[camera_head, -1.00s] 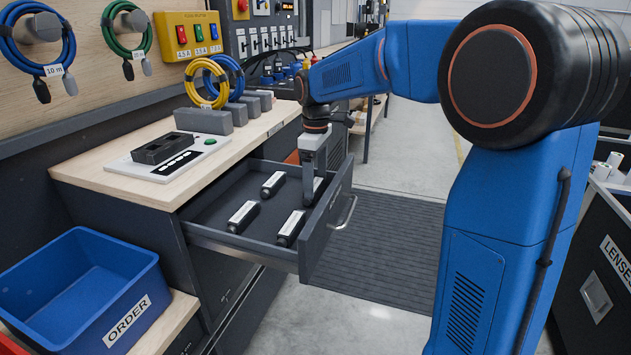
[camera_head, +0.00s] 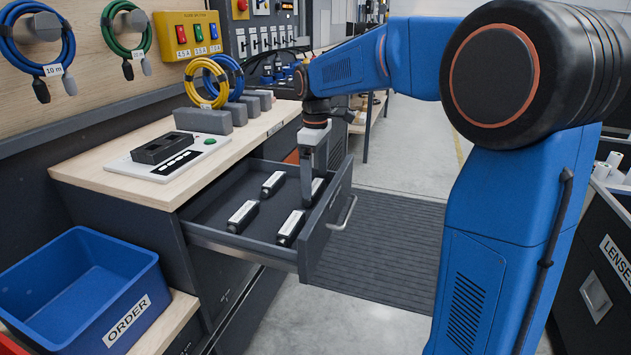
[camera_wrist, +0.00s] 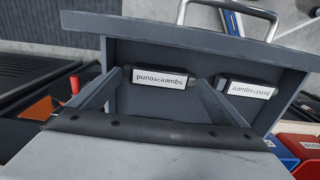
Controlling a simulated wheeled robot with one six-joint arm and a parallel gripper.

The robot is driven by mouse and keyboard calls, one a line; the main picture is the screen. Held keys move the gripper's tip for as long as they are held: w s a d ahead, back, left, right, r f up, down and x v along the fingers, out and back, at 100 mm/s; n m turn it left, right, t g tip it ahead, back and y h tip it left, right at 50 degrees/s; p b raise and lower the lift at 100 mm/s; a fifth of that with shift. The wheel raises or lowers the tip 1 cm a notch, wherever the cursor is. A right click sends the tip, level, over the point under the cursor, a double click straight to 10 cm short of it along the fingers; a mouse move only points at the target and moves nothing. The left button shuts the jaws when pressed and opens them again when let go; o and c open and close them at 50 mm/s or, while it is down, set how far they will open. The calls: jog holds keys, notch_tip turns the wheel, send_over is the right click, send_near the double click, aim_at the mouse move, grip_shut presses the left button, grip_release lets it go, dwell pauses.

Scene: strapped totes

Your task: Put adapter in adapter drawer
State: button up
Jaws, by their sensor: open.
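The open grey drawer (camera_head: 205,235) holds several dark box-shaped adapters with white labels. One adapter (camera_head: 242,216) lies at the front left, one (camera_head: 272,184) at the back, and one (camera_head: 291,228) near the front panel. Another adapter (camera_head: 318,187) is partly hidden by my gripper (camera_head: 311,196), which points down into the drawer by its front panel. In the wrist view the fingers are apart, with one labelled adapter (camera_wrist: 162,78) showing between their tips. A second adapter (camera_wrist: 248,88) lies to the right of them. I see no adapter held.
A blue ORDER bin (camera_head: 75,285) stands at lower left. A pale device with a dark cradle (camera_head: 165,150) sits on the wooden worktop above the drawer. Grey blocks and cable coils stand behind it. Floor is clear beyond the drawer handle (camera_head: 345,213).

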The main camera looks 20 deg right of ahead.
aim_at(317, 187)
notch_tip(317, 187, up, 10)
jog(key=r, duration=0.1)
jog(key=s+d+m, duration=0.1)
jog(key=s, duration=0.2)
jog(key=s+f+m, duration=0.1)
jog(key=s, duration=0.2)
jog(key=s+d+t, duration=0.1)
jog(key=s, duration=0.2)
jog(key=shift+s+d+f+m, duration=0.15)
jog(key=shift+s+d+m, duration=0.15)
jog(key=shift+m, duration=0.1)
jog(key=s+d+f+m+t, duration=0.1)
jog(key=s+f+m, duration=0.1)
jog(key=s+f, duration=0.3)
jog(key=s+d+f+m+t, duration=0.1)
jog(key=s+f+m, duration=0.2)
jog(key=s, duration=0.8)
jog(key=s+d+f+m+t, duration=0.1)
jog(key=s+d+f+m, duration=0.1)
jog(key=s+f, duration=0.5)
jog(key=shift+s+f+m+t, duration=0.3)
jog(key=shift+s+m+t, duration=0.15)
jog(key=shift+s, duration=0.3)
